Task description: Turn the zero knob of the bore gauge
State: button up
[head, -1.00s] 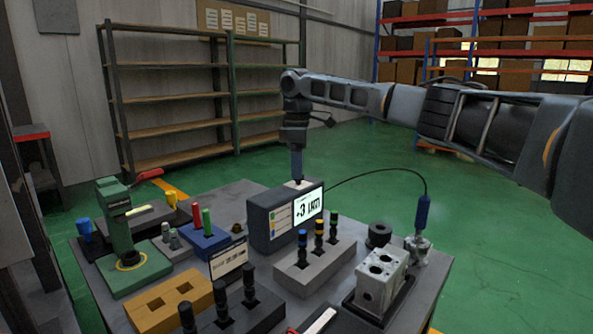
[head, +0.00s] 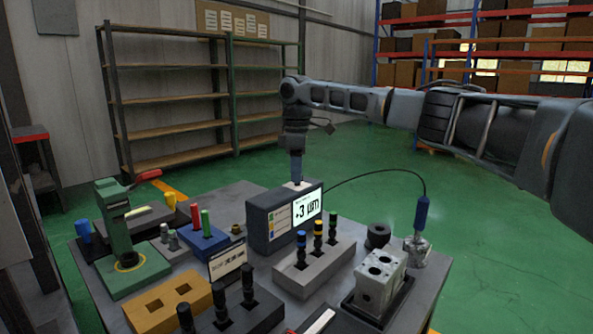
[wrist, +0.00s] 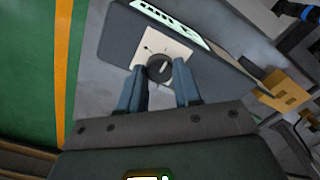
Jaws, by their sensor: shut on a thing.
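The bore gauge's display box (head: 271,222) stands near the back middle of the table, its lit screen (head: 308,206) showing a +3 reading. Its zero knob (wrist: 160,68) is a round dark knob with a light line, on a pale plate (wrist: 176,45) on top of the box. My gripper (wrist: 159,75) is over the box with one finger on each side of the knob, shut on it. In the head view my gripper (head: 296,183) points straight down at the box's top and hides the knob. A black cable runs from the box to the blue-handled bore probe (head: 421,214).
A steel block with bores (head: 379,282) stands at the right. A grey rack with banded plugs (head: 314,265) is in front of the box. A blue block with red and green pins (head: 203,240) and a green press (head: 120,245) stand left.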

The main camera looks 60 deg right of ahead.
jog(key=shift+r+m+p, duration=0.15)
jog(key=shift+m+p, duration=0.15)
jog(key=shift+p, duration=0.4)
jog(key=shift+r+m+p, duration=0.1)
jog(key=shift+m+p, duration=0.4)
jog(key=shift+p, duration=0.6)
jog(key=m+p, duration=0.2)
jog(key=p, duration=0.1)
jog(key=m+p, duration=0.2)
jog(key=p, duration=0.1)
jog(key=shift+m+p, duration=0.3)
jog(key=shift+p, duration=0.05)
jog(key=shift+f+m+p, duration=0.2)
jog(key=shift+m+p, duration=0.1)
jog(key=shift+p, duration=0.05)
jog(key=shift+f, duration=0.1)
jog(key=o, duration=1)
